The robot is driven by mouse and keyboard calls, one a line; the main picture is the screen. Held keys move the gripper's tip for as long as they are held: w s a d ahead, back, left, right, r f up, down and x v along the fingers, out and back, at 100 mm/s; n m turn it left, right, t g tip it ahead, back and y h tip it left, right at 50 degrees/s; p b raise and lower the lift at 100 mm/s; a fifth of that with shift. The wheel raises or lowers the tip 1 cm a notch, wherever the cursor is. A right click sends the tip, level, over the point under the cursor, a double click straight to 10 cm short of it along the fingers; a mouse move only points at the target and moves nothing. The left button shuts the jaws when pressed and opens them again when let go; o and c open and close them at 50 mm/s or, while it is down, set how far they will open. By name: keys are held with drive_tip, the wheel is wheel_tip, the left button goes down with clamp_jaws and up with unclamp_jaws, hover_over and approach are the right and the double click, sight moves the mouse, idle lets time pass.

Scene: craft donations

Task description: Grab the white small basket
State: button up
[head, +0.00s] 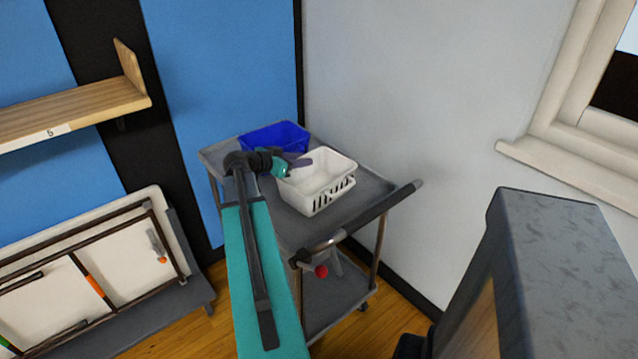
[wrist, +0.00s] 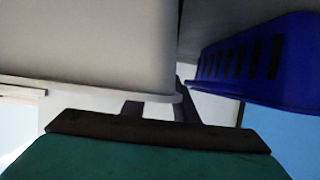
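The white small basket (head: 322,182) stands upright on the top shelf of a grey cart in the head view. In the wrist view its pale wall and rim (wrist: 90,50) fill the upper left. My gripper (head: 298,163) is at the basket's left rim, beside the blue basket. In the wrist view my gripper (wrist: 160,104) has its two dark fingers apart. The left finger's tip is hidden by the white rim, and the right finger reaches up past the basket's edge. I cannot tell whether either finger touches the basket.
A blue basket (head: 275,138) stands close behind the white one and shows at right in the wrist view (wrist: 255,62). The grey cart (head: 374,184) has a handle at right. A wooden shelf (head: 70,112) and a white board (head: 130,255) are at left.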

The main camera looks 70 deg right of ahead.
drive_tip(key=shift+c, duration=0.4)
clamp_jaws()
idle(1.4)
